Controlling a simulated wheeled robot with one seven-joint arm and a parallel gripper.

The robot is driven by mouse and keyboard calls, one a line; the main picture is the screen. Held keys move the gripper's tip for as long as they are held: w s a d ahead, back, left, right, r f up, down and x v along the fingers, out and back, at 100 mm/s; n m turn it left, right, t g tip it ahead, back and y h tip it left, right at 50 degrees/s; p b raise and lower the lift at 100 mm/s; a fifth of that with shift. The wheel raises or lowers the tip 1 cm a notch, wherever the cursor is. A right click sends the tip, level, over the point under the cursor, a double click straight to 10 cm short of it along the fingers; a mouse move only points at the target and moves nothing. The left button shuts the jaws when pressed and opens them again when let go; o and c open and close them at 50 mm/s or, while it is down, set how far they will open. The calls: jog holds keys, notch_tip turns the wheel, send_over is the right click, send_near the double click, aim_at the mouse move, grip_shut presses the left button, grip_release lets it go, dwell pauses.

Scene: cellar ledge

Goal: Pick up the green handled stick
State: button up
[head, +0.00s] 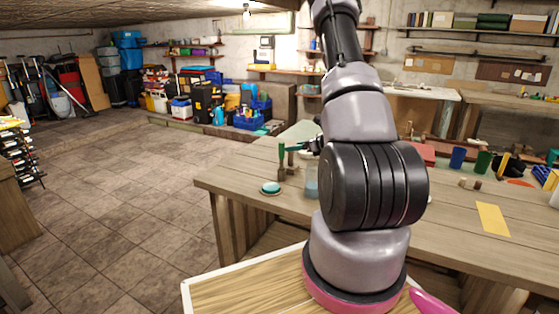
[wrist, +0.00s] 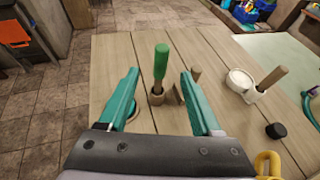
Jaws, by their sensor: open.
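The green handled stick (wrist: 160,64) stands upright in a small round wooden holder (wrist: 157,98) on the wooden table (wrist: 210,48). In the head view the stick (head: 281,157) shows near the table's left end. My gripper (wrist: 159,72) is open, with one teal finger on each side of the stick in the wrist view. Neither finger appears to touch it. In the head view only part of my gripper (head: 297,147) shows beside the stick, and my arm hides the rest.
A wooden block (wrist: 195,74) is close right of the stick. A teal-topped round dish (head: 270,188) lies near the table's left edge. Cups (head: 458,157) stand farther right.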

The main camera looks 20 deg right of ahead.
aim_at(281, 149)
jog(key=x, duration=0.9)
jog(key=shift+d+f, duration=0.1)
jog(key=shift+f, duration=0.1)
grip_shut()
